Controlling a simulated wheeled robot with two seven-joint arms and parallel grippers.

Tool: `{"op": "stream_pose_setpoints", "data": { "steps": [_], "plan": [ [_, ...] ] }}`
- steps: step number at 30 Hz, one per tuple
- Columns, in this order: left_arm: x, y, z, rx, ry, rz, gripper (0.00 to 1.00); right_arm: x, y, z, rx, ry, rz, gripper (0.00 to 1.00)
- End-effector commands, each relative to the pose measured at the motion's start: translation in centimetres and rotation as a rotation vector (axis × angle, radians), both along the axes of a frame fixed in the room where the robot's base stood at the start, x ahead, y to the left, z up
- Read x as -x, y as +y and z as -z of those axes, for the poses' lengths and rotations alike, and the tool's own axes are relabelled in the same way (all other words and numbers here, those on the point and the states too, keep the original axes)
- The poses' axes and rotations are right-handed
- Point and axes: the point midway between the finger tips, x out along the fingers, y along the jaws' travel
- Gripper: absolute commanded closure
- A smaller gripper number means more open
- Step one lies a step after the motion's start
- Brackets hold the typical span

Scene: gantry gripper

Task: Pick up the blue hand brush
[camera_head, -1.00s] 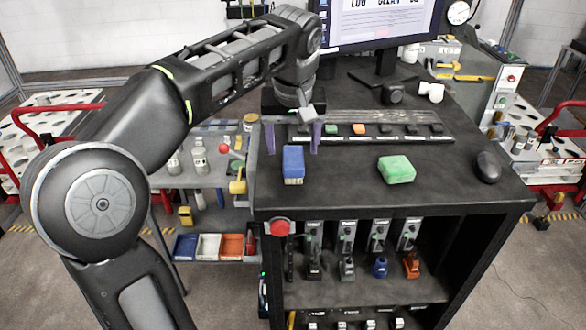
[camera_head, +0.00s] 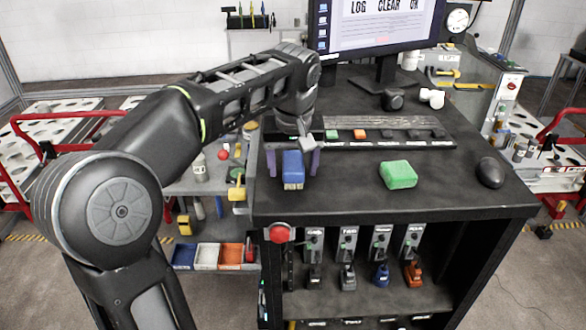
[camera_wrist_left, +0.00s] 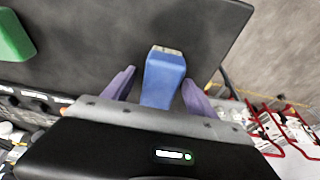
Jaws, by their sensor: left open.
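The blue hand brush (camera_head: 292,166) lies near the left edge of the black bench top, its pale end toward the front. It also shows in the left wrist view (camera_wrist_left: 163,78), between the two fingers. My left gripper (camera_head: 292,164) is open, with one purple finger on each side of the brush. I cannot tell how high the fingers are above the bench. My right gripper is not in view.
A green block (camera_head: 398,175) lies to the right on the bench top (camera_head: 345,195), with a black mouse (camera_head: 490,170) beyond it. A strip with coloured buttons (camera_head: 360,134) and a monitor (camera_head: 375,22) stand behind. A red button (camera_head: 279,233) is at the front left.

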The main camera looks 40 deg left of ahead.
Motion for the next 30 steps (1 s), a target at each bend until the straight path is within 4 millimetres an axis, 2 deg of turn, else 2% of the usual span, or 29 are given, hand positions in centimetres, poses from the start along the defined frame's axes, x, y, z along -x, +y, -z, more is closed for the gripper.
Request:
{"op": "stream_pose_setpoints", "data": {
  "steps": [16,30],
  "plan": [
    [0.0,-0.02,-0.02,0.0,0.0,0.0,0.34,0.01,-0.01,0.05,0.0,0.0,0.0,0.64],
    [0.0,-0.02,-0.02,0.0,0.0,0.0,0.73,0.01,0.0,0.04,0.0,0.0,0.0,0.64]
  ]
}}
